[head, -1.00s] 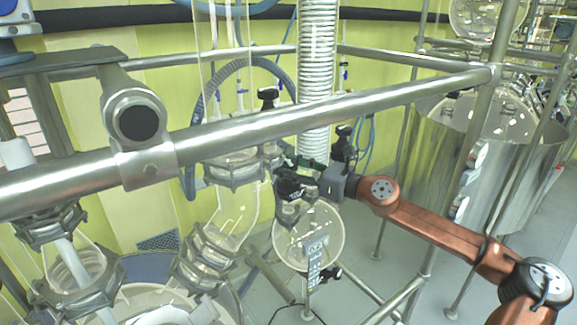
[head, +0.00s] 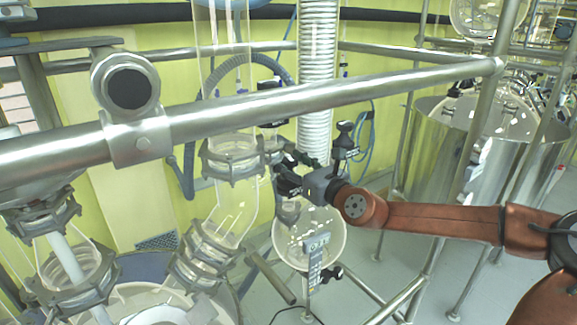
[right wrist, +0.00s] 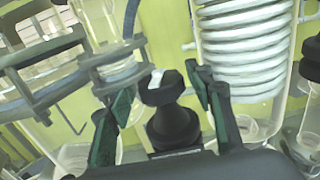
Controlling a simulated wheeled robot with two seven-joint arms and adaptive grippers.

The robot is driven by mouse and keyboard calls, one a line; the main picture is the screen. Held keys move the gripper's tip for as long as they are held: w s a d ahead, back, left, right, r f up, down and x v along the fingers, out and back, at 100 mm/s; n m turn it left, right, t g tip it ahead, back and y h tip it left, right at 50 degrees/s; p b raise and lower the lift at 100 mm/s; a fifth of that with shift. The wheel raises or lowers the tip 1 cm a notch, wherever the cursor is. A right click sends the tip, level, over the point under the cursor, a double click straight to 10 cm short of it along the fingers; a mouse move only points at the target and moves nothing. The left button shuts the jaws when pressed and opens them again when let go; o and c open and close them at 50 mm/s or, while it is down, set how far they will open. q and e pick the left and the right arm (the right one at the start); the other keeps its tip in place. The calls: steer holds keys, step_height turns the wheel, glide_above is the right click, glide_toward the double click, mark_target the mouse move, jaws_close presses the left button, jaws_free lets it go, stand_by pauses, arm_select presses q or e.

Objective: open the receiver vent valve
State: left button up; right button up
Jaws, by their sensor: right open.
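My right gripper (head: 284,170) is in the middle of the head view, below the long metal rail and just above the round glass receiver (head: 325,240). Its jaws are open. In the right wrist view, a black valve knob (right wrist: 172,125) stands between the two spread fingers (right wrist: 161,84), with a gap on both sides. A small white patch shows at its top. In the head view, black knobs show behind the rail (head: 270,87) and just above my gripper (head: 345,141); I cannot tell which one is between the fingers. My left gripper is not in view.
A thick metal rail (head: 250,106) crosses in front of the glassware. A white coiled condenser (head: 317,60) rises behind my gripper. A clamped glass column (head: 238,190) stands close on the left. A large steel vessel (head: 455,150) stands at the right.

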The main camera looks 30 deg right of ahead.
steer(key=shift+f+m+h+b, duration=0.15)
steer(key=shift+m+h+b, duration=0.5)
steer(key=shift+h, duration=0.55)
steer(key=shift+a+m+h, duration=0.1)
steer(key=shift+m+h, duration=0.55)
steer(key=shift+h, duration=0.35)
steer(key=shift+a+r+m+h+p, duration=0.1)
steer(key=shift+r+m+h+p, duration=0.15)
steer(key=shift+m+h+p, duration=0.15)
steer(key=shift+g+h, duration=0.3)
steer(key=shift+d+f+m, duration=0.1)
steer(key=shift+d+m, duration=0.15)
steer(key=shift+m, duration=0.05)
steer(key=shift+c, duration=0.5)
